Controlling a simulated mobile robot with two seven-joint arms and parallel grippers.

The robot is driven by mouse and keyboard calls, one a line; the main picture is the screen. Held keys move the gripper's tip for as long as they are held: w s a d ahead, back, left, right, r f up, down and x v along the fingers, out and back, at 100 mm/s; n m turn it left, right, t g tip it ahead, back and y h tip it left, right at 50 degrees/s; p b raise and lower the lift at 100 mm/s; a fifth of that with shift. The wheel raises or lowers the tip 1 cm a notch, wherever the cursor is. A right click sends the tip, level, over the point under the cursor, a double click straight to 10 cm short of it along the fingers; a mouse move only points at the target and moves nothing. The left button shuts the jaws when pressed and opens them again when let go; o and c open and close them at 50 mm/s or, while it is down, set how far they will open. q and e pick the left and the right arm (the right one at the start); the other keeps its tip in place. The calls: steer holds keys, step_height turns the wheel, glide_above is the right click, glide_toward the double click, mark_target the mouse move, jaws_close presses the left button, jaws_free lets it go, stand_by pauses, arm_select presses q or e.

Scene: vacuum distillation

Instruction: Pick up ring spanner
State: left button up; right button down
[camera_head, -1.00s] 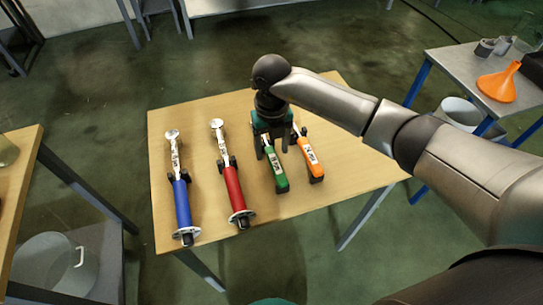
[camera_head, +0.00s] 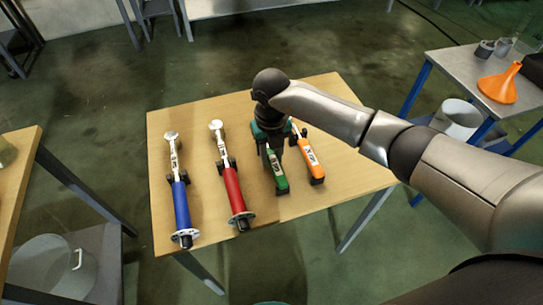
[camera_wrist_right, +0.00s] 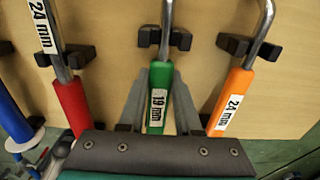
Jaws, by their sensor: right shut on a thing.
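The green-handled spanner (camera_head: 280,183), labelled 19 mm, lies on the wooden table (camera_head: 312,198); its green handle (camera_wrist_right: 160,85) also shows in the right wrist view. My right gripper (camera_head: 272,148) is down over it and hides its upper part in the head view. In the right wrist view, the fingers of the right gripper (camera_wrist_right: 162,80) are shut on the green handle from both sides. The spanner still appears to rest at its black holder (camera_wrist_right: 155,37). My left gripper is not in view.
An orange-handled tool (camera_head: 313,165), labelled 24 mm, lies close on the right. A red-handled tool (camera_head: 233,190) and a blue-handled tool (camera_head: 181,205) lie to the left. A metal side table (camera_head: 462,70) with an orange funnel (camera_head: 499,86) stands at the right.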

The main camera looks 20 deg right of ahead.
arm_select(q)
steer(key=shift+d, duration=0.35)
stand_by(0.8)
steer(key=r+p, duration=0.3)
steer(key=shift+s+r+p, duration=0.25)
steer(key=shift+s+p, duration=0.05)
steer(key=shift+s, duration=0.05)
arm_select(e)
step_height(320, 180, up, 20)
steer(key=c, duration=1.2)
jaws_free()
steer(key=shift+c, duration=0.2)
jaws_close()
